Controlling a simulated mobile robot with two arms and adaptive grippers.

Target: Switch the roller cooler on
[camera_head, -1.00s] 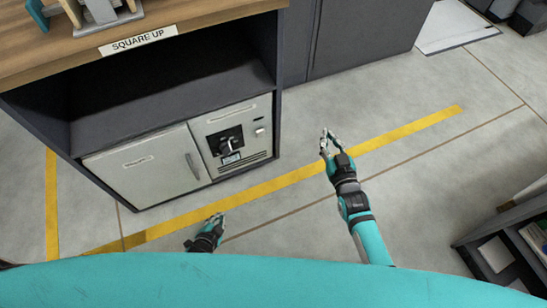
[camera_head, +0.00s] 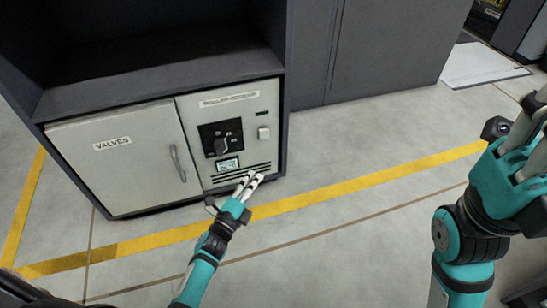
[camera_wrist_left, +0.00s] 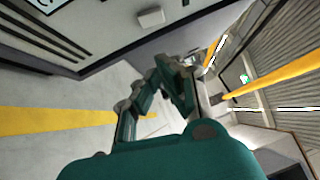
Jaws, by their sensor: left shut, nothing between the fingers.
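The roller cooler panel (camera_head: 232,135) is the pale right-hand front of the low cabinet. It has a black dial plate with a grey rotary knob (camera_head: 222,146), a small lit display (camera_head: 228,165), a square white switch (camera_head: 264,133) and vent slots below. In the left wrist view a white block on the panel (camera_wrist_left: 151,17) shows near the top. My left gripper (camera_head: 249,183) is shut and empty, in front of the vent slots and below the knob; I cannot tell whether it touches. My right gripper (camera_head: 530,135) is large at the right edge, away from the panel; its fingertips are cut off.
The closed VALVES door (camera_head: 128,152) with a vertical handle is left of the panel. An open dark shelf is above. Dark cabinets (camera_head: 380,50) stand behind to the right. The floor with its yellow line (camera_head: 340,194) is clear in front.

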